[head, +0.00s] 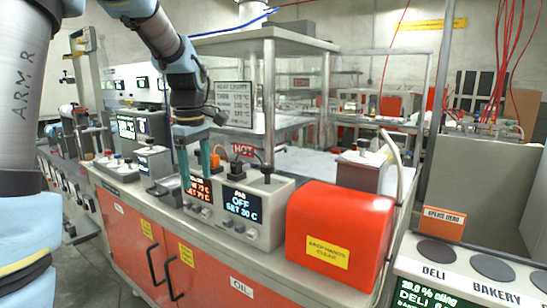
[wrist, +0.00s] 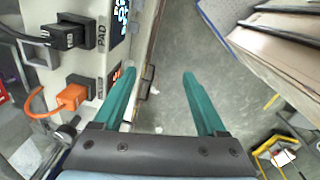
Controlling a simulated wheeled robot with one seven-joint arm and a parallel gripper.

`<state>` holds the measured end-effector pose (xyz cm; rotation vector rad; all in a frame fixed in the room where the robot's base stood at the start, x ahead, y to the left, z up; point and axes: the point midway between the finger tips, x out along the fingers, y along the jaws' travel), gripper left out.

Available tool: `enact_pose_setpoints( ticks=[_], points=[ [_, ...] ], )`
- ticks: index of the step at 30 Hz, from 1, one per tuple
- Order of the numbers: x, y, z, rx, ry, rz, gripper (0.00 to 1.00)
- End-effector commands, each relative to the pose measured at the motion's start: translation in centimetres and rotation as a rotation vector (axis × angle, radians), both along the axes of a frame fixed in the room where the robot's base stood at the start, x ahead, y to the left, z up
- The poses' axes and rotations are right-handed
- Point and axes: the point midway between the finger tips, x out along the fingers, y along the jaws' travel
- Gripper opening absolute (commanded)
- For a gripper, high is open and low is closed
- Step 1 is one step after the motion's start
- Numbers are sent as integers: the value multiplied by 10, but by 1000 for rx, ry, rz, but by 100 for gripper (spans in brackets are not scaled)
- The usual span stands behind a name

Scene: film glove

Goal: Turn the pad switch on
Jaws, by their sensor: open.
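The grey control box (head: 270,205) stands on the bench. Its right display (head: 241,203) reads PAD, OFF, SET 30 C; the left display (head: 199,190) glows orange. Small controls sit low on the front, some beneath the PAD display (head: 225,232); which is the switch and its position are too small to tell. My gripper (head: 195,172) points down at the box's left part, its teal fingers apart and empty. In the wrist view my gripper (wrist: 155,82) is open beside the box's front edge. The black plug (wrist: 68,36) labelled PAD shows on the box's top.
An orange plug (wrist: 72,97) with its cable is close to my left finger. A red cover (head: 340,235) stands right of the box. A smaller grey box with a tray (head: 168,187) is to the left. Open floor (wrist: 190,50) lies before the bench.

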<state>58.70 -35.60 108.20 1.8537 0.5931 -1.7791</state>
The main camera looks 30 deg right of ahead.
Motion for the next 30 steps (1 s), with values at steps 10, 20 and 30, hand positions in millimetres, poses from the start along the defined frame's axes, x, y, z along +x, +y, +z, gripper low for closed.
enact_pose_setpoints(
  ticks=[10, 20, 30],
  points=[
    [-15, -147, 104, 6, 51, 509, 74],
    [-25, -167, 106, 17, 61, 620, 74],
    [-25, -166, 45, 16, 61, 619, 74]
  ],
)
